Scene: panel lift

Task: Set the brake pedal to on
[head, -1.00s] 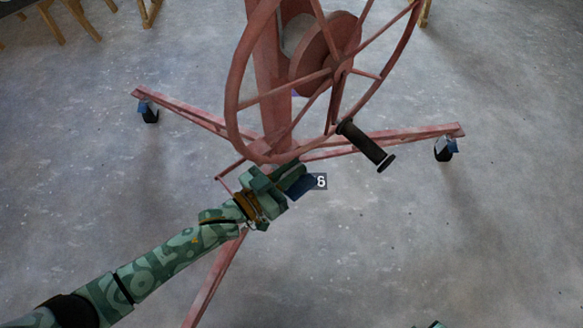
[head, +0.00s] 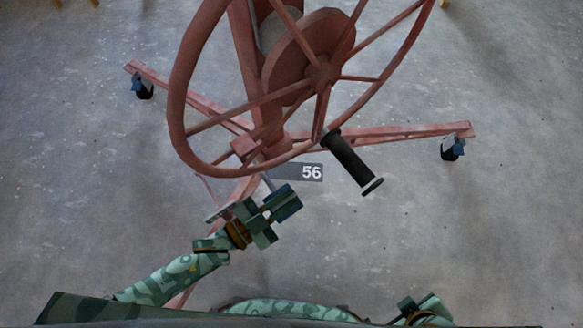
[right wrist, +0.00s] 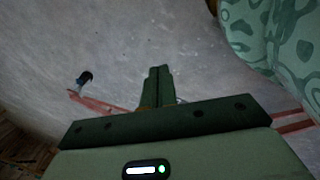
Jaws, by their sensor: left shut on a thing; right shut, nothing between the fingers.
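A blue tab, which looks like a brake pedal, shows on the right caster (head: 453,148) of the red lift stand. The left caster (head: 142,88) has a similar one. I cannot tell which is the task's pedal. My left gripper (head: 272,210) is shut in front of the stand's base, with a dark blue piece (head: 287,202) at its tips. It is apart from both visible casters. My right gripper (head: 415,305) is low in the head view, partly cut off. In the right wrist view its fingers (right wrist: 158,87) are together and empty.
The red hand wheel (head: 180,110) and its black handle (head: 350,160) overhang the base. A grey plate marked 56 (head: 311,172) lies beside the post. The red right leg (head: 400,133) runs across the floor. Open grey floor (head: 500,230) lies at right.

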